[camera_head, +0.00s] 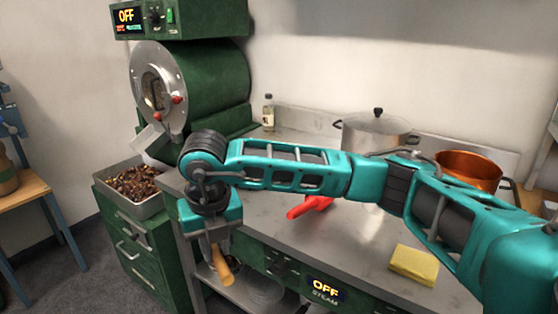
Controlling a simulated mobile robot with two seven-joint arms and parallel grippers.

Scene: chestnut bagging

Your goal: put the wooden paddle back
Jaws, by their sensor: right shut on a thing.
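My right arm reaches in from the right, across the steel counter. Its gripper (212,240) points down just off the counter's front left edge and is shut on the wooden paddle. Only a short light-wood piece of the paddle (222,266) shows below the gripper, tilted, in front of the lower shelf. The rest of the paddle is hidden or too small to make out. My left gripper is not in view.
A tray of chestnuts (166,204) stands left of the gripper, below the green roaster drum (198,85). On the counter (345,240) are a red item (309,207), partly behind my arm, a yellow sponge (413,265), a lidded pot (374,137), a copper pot (469,170) and a small bottle (268,112).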

